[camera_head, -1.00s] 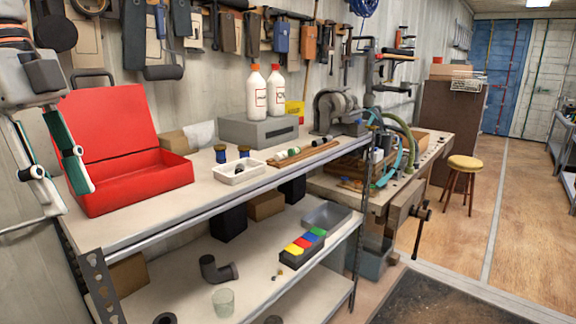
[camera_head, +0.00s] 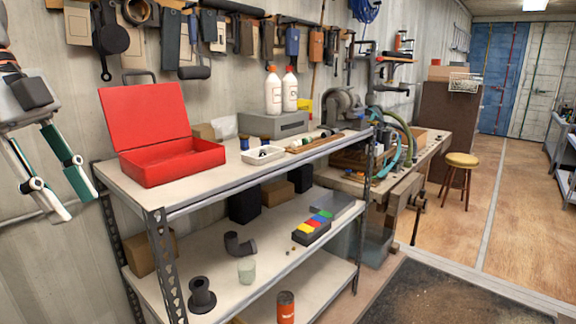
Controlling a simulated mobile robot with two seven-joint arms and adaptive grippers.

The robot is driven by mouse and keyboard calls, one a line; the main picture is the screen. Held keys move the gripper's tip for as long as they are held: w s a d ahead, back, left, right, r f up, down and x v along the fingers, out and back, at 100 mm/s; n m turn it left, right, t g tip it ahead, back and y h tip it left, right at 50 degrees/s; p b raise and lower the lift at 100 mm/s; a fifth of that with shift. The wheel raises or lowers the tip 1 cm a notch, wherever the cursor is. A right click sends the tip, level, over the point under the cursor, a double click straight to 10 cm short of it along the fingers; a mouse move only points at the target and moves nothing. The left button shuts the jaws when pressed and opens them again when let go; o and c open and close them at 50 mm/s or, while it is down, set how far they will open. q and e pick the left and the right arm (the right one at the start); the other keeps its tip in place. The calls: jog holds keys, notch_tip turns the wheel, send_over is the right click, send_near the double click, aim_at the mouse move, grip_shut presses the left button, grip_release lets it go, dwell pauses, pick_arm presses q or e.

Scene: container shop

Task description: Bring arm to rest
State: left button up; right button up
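My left gripper (camera_head: 66,190) hangs at the left edge of the head view, fingers pointing down and spread apart. It is open and holds nothing. It is left of the metal shelf (camera_head: 222,190) and in front of the wall, apart from the open red box (camera_head: 178,168) on the top board. My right gripper does not show.
The top board also bears a white tray (camera_head: 250,160), two white bottles (camera_head: 273,92) and a grey box (camera_head: 262,125). Below are a dark pipe elbow (camera_head: 238,245), a glass (camera_head: 246,271) and a black bin (camera_head: 311,232). Floor is open by the yellow stool (camera_head: 461,160).

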pick_arm(q)
jog(key=w+a+f+t+h, duration=0.3)
jog(key=w+a+f+h, duration=0.1)
jog(key=f, duration=0.5)
jog(key=w+a+f+t+h, duration=0.3)
jog(key=w+a+f+h, duration=0.15)
jog(key=f, duration=0.45)
notch_tip(320, 180, down, 18)
jog(key=s+a+r+n+t+y, duration=0.1)
jog(key=s+a+n+t+y, duration=0.15)
jog(key=n+t, duration=0.45)
jog(key=s+d+f+n+y, duration=0.2)
jog(key=s+d+f+y, duration=0.1)
jog(key=f, duration=0.5)
jog(key=s+d+f+n+y, duration=0.2)
jog(key=d+f+n+y, duration=0.1)
jog(key=f, duration=0.6)
jog(key=s+d+f+g, duration=0.1)
jog(key=s+d+f, duration=0.3)
jog(key=d, duration=0.4)
jog(key=s+d+f+n+g+y, duration=0.1)
jog(key=s+d+f, duration=0.4)
jog(key=d, duration=0.3)
jog(key=shift+f+g, duration=0.4)
